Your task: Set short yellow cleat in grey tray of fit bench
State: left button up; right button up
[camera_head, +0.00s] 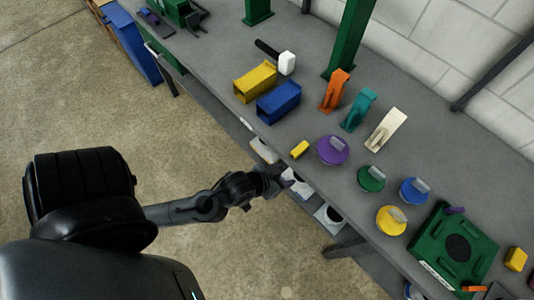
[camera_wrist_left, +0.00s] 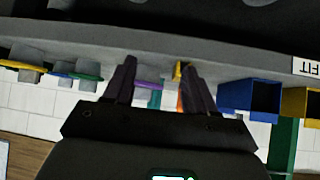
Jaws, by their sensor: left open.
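A short yellow cleat (camera_head: 299,149) lies near the front edge of the grey bench top, left of a purple disc. In the left wrist view the yellow piece (camera_wrist_left: 181,69) shows partly behind one finger. My left gripper (camera_head: 284,179) is at the bench's front edge, just below and left of the cleat, apart from it. Its fingers (camera_wrist_left: 158,82) are open with nothing held between them. Pale grey trays or bins show under the front edge, one (camera_head: 329,217) right of my gripper; I cannot tell which is the grey tray. My right gripper is not in view.
Yellow (camera_head: 255,81) and blue (camera_head: 278,101) open boxes stand left of the cleat. Orange (camera_head: 335,91), teal (camera_head: 358,109) and cream (camera_head: 385,129) clamps stand behind it. Lidded discs and a green fixture (camera_head: 445,245) are to the right. A FIT label (camera_wrist_left: 306,67) marks the bench edge.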

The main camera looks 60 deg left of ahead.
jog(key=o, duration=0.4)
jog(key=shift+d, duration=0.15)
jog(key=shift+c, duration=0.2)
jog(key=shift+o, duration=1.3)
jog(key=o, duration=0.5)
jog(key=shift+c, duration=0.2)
pick_arm(q)
jog(key=s+d+m+g, duration=0.2)
jog(key=s+g, duration=0.3)
jog(key=s, duration=0.3)
jog(key=shift+d+r+m+g+h, duration=0.15)
jog(key=shift+d+m+g+h, duration=0.15)
jog(key=shift+d+m+g, duration=0.1)
jog(key=shift+a, duration=0.1)
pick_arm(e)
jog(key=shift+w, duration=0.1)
